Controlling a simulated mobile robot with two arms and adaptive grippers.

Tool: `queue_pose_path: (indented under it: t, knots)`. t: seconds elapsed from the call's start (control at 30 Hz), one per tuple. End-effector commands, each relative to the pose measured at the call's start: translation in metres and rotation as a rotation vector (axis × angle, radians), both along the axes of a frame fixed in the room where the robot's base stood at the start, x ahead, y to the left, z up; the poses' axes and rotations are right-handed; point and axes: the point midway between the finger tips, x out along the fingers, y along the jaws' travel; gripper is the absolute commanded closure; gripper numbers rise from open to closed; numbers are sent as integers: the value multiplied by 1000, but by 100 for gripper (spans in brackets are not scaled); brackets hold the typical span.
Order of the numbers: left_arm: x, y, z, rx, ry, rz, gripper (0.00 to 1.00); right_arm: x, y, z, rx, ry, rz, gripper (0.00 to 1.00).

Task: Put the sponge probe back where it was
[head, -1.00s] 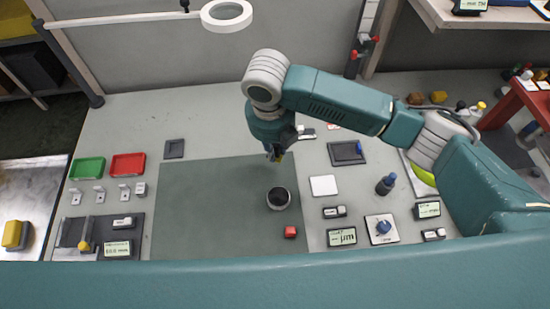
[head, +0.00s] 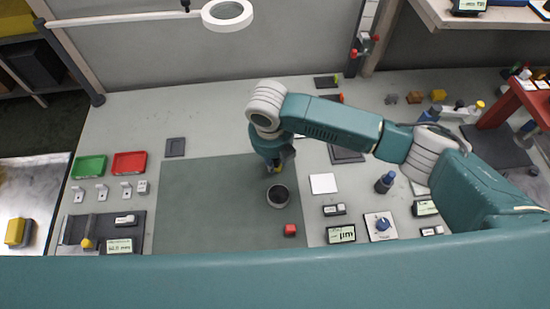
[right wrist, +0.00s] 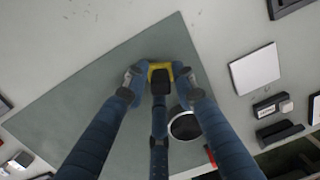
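My right gripper (head: 277,165) points down over the green-grey mat (head: 205,205). It is shut on a small yellow piece, which I take to be the sponge probe (right wrist: 182,68). In the right wrist view the gripper (right wrist: 160,80) has its fingers around the yellow piece, and a dark fingertip hides its middle. In the head view only a speck of yellow shows under the fingers, just behind a round dark-filled cup (head: 278,196). I cannot tell whether the piece touches the mat. My left gripper is not in view.
A red cube (head: 290,230) sits in front of the cup. A white square pad (head: 323,184), a dark bottle (head: 385,183) and a knob box (head: 380,226) stand to the right. Green (head: 89,168) and red (head: 129,163) trays lie left. The mat's left part is clear.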

Motion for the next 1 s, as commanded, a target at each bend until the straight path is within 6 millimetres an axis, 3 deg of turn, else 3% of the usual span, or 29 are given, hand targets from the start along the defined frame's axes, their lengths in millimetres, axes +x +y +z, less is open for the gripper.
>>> queue_pose_path:
  t: [0.3, 0.47, 0.8, 1.0]
  knots:
    - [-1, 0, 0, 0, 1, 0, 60, 0, 0, 1, 0, 0, 0, 62]
    - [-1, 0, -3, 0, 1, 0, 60, 0, 1, 13, 3, -2, 0, 62]
    - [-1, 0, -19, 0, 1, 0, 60, -7, 6, 82, 2, -5, 1, 62]
    - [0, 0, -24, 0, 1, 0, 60, -11, 7, 112, 1, -2, -1, 62]
